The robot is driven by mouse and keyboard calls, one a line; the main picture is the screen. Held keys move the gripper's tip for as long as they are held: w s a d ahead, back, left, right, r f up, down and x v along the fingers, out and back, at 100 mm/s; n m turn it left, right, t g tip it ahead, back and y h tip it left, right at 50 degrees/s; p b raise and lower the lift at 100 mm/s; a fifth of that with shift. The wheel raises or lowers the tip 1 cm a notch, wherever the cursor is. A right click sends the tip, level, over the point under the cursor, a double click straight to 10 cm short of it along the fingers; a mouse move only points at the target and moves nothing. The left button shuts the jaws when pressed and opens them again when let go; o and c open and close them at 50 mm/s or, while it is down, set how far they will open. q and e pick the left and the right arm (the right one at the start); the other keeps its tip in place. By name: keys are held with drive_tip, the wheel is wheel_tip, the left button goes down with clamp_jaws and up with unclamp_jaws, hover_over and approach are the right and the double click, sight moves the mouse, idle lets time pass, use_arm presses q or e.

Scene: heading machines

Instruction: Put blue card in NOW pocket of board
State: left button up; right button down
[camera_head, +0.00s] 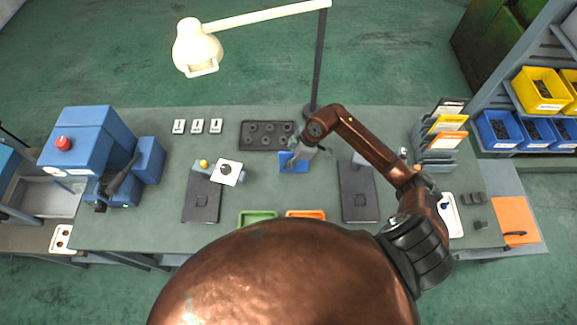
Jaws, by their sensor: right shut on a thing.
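The blue card (296,165) is at the middle of the workbench, below the black tray. My right gripper (297,157) is at its upper edge and shut on it. Part of the card's top is hidden by the fingers. I cannot tell whether the card touches the bench. The grey board (436,158) stands at the right of the bench, with a yellow card (449,122) and an orange card (447,141) in its tiers. Its pocket labels are too small to read. My left gripper is not in view.
A black tray with round recesses (250,136) lies beside the lamp post (320,60). Dark pads (201,205) and (358,205) flank the middle. Green (257,217) and orange (305,214) trays sit at the front edge. A blue machine (90,145) stands left.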

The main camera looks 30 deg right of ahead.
wheel_tip(320, 180, down, 3)
drive_tip(key=shift+w+r+p, duration=0.1)
drive_tip(key=shift+r+p, duration=0.1)
drive_tip(key=shift+p, duration=0.15)
drive_tip(key=shift+f, duration=0.5)
drive_tip(key=c, duration=2.2)
unclamp_jaws()
drive_tip(key=shift+c, duration=0.2)
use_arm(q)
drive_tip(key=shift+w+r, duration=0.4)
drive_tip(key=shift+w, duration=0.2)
use_arm(e)
drive_tip(key=shift+o, duration=0.8)
